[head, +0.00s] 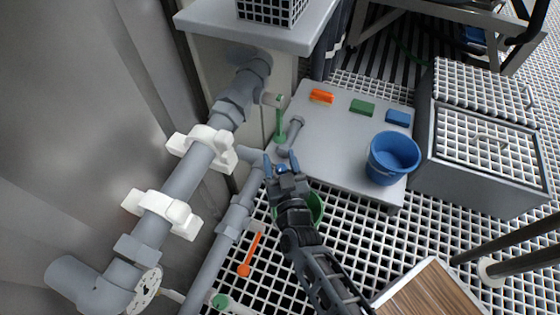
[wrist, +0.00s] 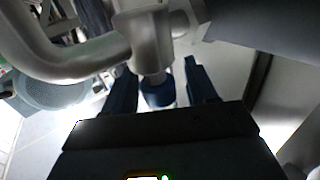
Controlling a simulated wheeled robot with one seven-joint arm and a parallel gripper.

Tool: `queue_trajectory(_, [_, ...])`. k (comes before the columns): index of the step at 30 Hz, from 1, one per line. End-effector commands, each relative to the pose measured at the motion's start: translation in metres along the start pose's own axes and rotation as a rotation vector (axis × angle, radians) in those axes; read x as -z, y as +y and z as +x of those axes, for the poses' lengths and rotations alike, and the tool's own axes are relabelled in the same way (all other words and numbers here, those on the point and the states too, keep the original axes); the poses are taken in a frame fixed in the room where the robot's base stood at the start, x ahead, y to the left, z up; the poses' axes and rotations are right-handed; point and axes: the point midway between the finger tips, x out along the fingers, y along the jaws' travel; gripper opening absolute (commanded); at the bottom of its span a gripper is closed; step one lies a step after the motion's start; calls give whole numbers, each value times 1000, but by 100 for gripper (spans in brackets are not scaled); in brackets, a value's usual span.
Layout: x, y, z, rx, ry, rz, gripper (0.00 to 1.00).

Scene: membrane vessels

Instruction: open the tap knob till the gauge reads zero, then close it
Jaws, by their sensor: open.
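My gripper (head: 280,158) is open in the middle of the head view, beside a grey pipe. A small blue knob (head: 281,169) shows between its fingers. In the wrist view the blue knob (wrist: 158,92) hangs under a pale tap body (wrist: 150,45). It lies between the two dark blue fingers of my gripper (wrist: 160,85), with a gap on each side. A round white disc (head: 146,289) at the lower left of the head view may be the gauge. It is seen at a slant and I cannot read it.
A green bucket (head: 315,208) stands partly hidden behind my arm. Nearby are a green-handled valve (head: 280,121) and an orange lever (head: 250,255). A grey platform (head: 335,145) carries a blue bucket (head: 392,157) and orange, green and blue blocks. White clamps (head: 160,212) hold the large pipe.

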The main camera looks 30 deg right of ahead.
Motion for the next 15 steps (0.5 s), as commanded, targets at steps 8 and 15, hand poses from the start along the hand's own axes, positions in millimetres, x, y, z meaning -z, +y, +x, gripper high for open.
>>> queue_trajectory(8, [0, 0, 0, 0, 0, 0, 40])
queue_trajectory(15, [0, 0, 0, 0, 0, 0, 17])
